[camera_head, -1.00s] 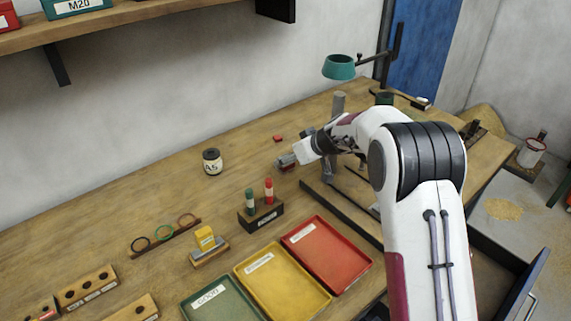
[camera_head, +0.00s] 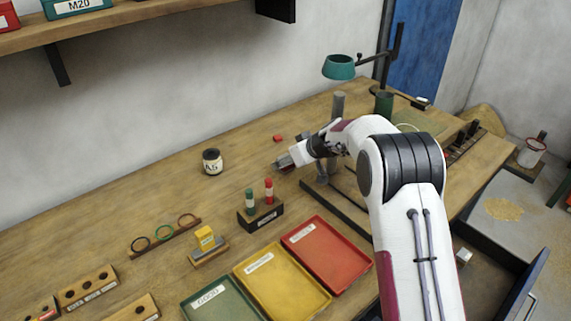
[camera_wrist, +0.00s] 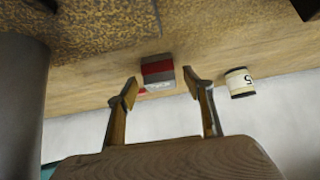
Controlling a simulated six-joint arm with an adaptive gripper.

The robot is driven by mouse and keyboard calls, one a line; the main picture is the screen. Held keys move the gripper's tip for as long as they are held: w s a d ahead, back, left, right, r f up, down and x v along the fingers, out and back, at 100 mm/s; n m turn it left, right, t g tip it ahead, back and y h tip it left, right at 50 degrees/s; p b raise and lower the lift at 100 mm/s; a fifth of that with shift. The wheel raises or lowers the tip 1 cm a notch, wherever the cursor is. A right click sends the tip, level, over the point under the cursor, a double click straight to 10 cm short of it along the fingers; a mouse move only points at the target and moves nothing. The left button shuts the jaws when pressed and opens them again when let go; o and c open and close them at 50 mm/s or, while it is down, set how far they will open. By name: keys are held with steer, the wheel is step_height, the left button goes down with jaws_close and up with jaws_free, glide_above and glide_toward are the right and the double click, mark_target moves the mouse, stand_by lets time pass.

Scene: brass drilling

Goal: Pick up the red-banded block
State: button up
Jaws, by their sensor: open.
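The red-banded block (camera_wrist: 157,70) is a small grey block with a dark red band across its middle. In the wrist view it sits on the wooden bench top just beyond and between my fingertips, with a visible gap to the right finger. My gripper (camera_wrist: 163,86) is open and empty, one finger on either side of the block's near end. In the head view my gripper (camera_head: 288,160) is low over the bench, left of the drill stand. There the block is hard to tell apart from the fingertips.
A jar (camera_head: 212,161) stands left of my gripper; it also shows in the wrist view (camera_wrist: 239,82). A small red piece (camera_head: 278,138) lies behind. A holder with green and red pegs (camera_head: 262,217) and a red tray (camera_head: 327,254) are in front. A grey column (camera_wrist: 20,95) is close at left.

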steer(key=shift+x, duration=1)
jaws_close()
steer(key=shift+r, duration=0.15)
